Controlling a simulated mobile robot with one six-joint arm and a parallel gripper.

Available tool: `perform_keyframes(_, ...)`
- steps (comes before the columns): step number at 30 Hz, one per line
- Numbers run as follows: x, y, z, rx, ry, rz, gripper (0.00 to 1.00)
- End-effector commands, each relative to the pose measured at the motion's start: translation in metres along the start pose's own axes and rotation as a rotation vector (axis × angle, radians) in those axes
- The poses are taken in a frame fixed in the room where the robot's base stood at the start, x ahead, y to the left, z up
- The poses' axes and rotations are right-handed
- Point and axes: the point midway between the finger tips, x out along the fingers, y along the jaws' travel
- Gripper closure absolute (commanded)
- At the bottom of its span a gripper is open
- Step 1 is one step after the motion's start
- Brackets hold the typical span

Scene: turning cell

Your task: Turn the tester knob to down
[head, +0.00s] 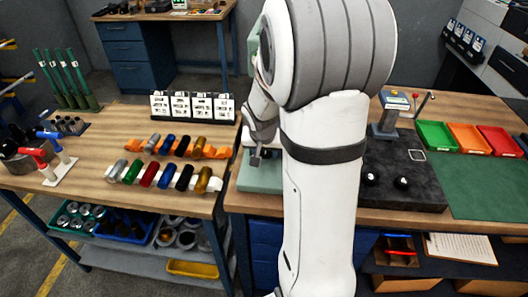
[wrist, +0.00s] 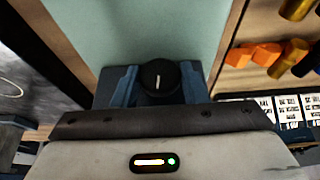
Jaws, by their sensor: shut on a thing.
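The tester knob (wrist: 159,80) is a round black knob with a white pointer line, seen in the wrist view on a pale green tester panel (wrist: 150,30). The line stands nearly upright in that picture. My gripper (wrist: 158,84) is shut on the knob, with one blue-grey finger on each side of it. In the head view my gripper (head: 256,158) is small and low beside the pale green tester base (head: 258,180). My own arm hides most of the tester and the knob there.
Coloured cylinders (head: 160,175) lie in rows on the left bench, with white cards (head: 192,106) in a rack behind. A dark granite plate (head: 400,180) with two black balls lies right of my arm. Green, orange and red trays (head: 470,138) stand farther right.

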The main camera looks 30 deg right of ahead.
Motion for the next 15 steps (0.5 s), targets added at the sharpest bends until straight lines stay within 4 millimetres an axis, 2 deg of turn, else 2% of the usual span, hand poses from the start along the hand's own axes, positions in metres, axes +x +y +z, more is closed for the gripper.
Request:
perform_keyframes(6,0.007,-0.0031,0.0018,-0.025,0.006,0.047,0.83)
perform_keyframes(15,0.002,-0.0032,0.0,-0.052,0.005,0.117,0.83)
